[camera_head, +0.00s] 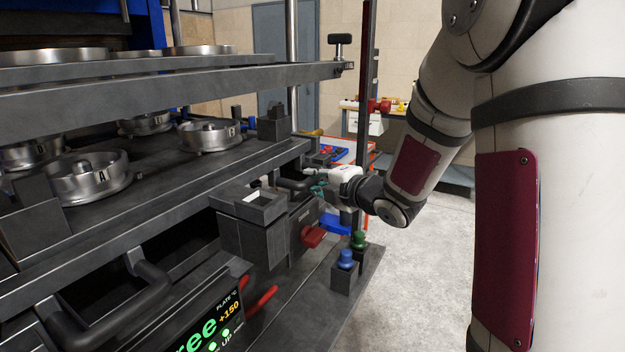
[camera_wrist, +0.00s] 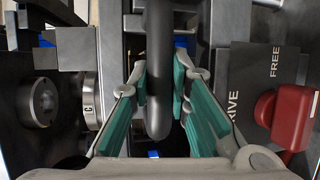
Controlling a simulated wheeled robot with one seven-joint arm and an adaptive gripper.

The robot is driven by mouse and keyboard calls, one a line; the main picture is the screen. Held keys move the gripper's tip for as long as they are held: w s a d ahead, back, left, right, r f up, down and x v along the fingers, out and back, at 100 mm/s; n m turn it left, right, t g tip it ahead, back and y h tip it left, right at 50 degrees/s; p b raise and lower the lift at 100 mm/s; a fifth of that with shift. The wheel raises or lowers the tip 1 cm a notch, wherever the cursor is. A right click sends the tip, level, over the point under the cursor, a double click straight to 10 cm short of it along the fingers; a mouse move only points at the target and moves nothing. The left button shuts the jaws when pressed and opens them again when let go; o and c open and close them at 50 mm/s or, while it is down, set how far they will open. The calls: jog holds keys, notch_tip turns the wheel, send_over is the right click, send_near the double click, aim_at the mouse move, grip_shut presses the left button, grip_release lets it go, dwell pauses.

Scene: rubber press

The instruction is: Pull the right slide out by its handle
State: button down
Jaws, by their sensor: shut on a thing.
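The right slide's handle is a dark rounded bar; it runs down from the top middle of the wrist view (camera_wrist: 159,75). In the head view the handle (camera_head: 292,184) is at the press's right end, partly hidden by my gripper. My gripper (camera_head: 318,187) reaches it from the right, with my arm behind. In the wrist view my gripper's green-padded fingers (camera_wrist: 160,80) stand on both sides of the bar and are shut on it. The handle's end shows between the fingers. How far out the slide stands is hard to tell.
A red knob (camera_wrist: 290,118) beside "DRIVE" and "FREE" lettering is close to the right finger; it also shows in the head view (camera_head: 313,236). A metal ring marked C (camera_wrist: 88,98) is at left. Another handle (camera_head: 110,310) is at front left. Open floor (camera_head: 420,280) lies right of the press.

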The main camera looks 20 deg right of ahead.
jog(key=c, duration=1.5)
grip_release()
jog(key=shift+w+d+f, duration=0.1)
jog(key=shift+w+d, duration=0.05)
jog(key=shift+w, duration=0.05)
jog(key=shift+s, duration=0.15)
jog(key=v, duration=1.1)
jog(key=shift+s, duration=0.4)
